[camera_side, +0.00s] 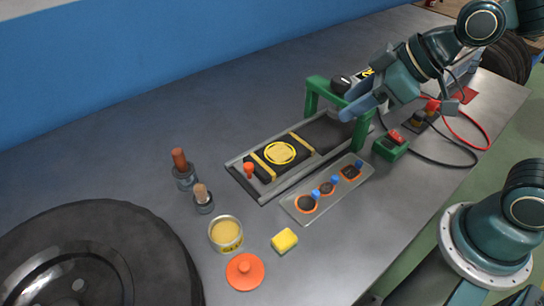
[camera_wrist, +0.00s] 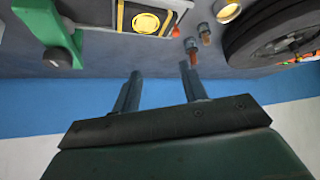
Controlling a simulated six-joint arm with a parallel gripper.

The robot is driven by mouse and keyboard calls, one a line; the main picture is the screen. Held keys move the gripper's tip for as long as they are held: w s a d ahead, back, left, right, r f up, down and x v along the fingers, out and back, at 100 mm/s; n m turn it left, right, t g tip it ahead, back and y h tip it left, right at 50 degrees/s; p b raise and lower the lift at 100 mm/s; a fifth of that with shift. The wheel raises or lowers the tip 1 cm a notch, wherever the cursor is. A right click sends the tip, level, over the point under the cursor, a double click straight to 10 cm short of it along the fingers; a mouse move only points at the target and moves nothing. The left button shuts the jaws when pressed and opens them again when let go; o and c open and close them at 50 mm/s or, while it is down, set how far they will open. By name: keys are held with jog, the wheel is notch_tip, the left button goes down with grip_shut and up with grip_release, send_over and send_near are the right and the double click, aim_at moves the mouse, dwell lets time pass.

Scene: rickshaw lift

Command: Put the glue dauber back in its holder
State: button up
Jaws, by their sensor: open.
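Two brown-handled tools stand upright in dark cups left of the work fixture in the side view. One has a reddish-brown handle (camera_side: 180,160) in a cup (camera_side: 186,180); the other has a tan handle (camera_side: 201,192) in a cup (camera_side: 204,207). I cannot tell which is the glue dauber. Both also show at the top of the wrist view, one handle (camera_wrist: 194,61) below its cup. My gripper (camera_side: 350,100) is open and empty, high over the green frame, far from both tools. Its two fingers (camera_wrist: 158,70) have nothing between them.
A green frame (camera_side: 313,98) spans the fixture holding a yellow-marked black strip (camera_side: 280,153). A tray (camera_side: 330,209) of patches, an open yellow tin (camera_side: 226,232), an orange lid (camera_side: 245,272), a sponge (camera_side: 285,241) and a tyre (camera_side: 165,250) stand nearby. The table's back left is clear.

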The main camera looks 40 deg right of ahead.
jog(key=s+d+r+m+h, duration=0.1)
jog(key=s+d+r+m, duration=0.1)
jog(key=s+d+m, duration=0.1)
jog(key=s+d+r+m+g+h, duration=0.1)
jog(key=s+d+m+h, duration=0.1)
jog(key=s+d, duration=0.4)
jog(key=shift+s+d+r+m+h, duration=0.35)
jog(key=shift+s+m, duration=0.25)
jog(key=shift+s, duration=0.65)
